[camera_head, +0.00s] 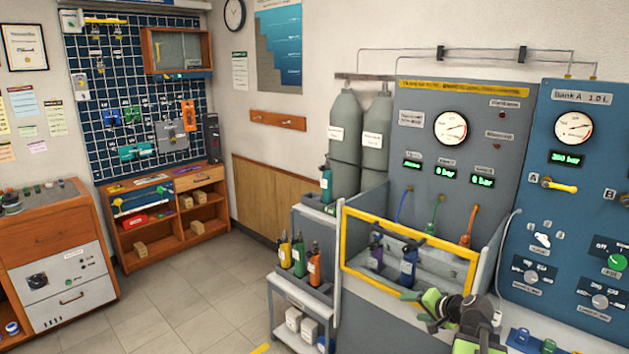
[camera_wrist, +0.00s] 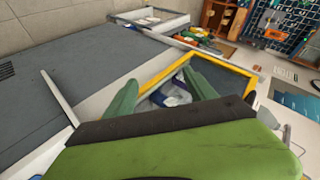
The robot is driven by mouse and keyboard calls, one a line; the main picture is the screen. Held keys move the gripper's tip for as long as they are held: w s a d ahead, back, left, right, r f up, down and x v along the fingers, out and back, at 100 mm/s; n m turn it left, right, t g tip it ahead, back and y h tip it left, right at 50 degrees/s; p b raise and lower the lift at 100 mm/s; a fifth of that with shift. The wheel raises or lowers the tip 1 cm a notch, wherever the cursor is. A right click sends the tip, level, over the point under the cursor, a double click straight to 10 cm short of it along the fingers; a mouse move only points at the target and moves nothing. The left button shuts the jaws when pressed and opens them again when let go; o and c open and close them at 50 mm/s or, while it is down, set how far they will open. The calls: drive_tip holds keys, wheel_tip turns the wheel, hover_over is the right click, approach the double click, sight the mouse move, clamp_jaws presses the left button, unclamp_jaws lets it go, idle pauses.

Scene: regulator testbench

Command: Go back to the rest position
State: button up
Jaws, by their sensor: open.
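My gripper (camera_head: 418,296) is at the lower right of the head view, in front of the test bench and just below the yellow frame (camera_head: 408,274). Its jaws are open and I see nothing between them. In the wrist view the two green fingers of my gripper (camera_wrist: 160,92) stand apart, pointing toward the yellow frame (camera_wrist: 236,75). A blue item (camera_wrist: 172,96) shows beyond the fingers, inside the frame. In the head view a dark blue bottle (camera_head: 408,268) and a purple bottle (camera_head: 376,253) stand behind the yellow frame.
A grey cart (camera_head: 300,294) with several coloured bottles stands left of the bench. Two gas cylinders (camera_head: 345,145) stand behind it. The blue Bank A panel (camera_head: 566,220) rises at the right. The tiled floor (camera_head: 190,300) at the left is clear.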

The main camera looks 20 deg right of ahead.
drive_tip(key=w+a+f+n+g+y, duration=0.1)
drive_tip(key=a+f+n+g, duration=0.1)
drive_tip(key=a, duration=0.6)
drive_tip(key=w+a+f+n+g+y, duration=0.1)
drive_tip(key=a+f+n+g, duration=0.15)
drive_tip(key=a, duration=0.55)
drive_tip(key=s+a+f+n+g+h, duration=0.1)
drive_tip(key=s+a+f+n+g, duration=0.1)
drive_tip(key=a, duration=0.7)
drive_tip(key=s+a+f+n+g+h, duration=0.2)
drive_tip(key=s+a+n+g, duration=0.2)
drive_tip(key=a, duration=0.6)
drive_tip(key=shift+s+f, duration=0.2)
drive_tip(key=shift+s, duration=0.15)
drive_tip(key=shift+c, duration=0.3)
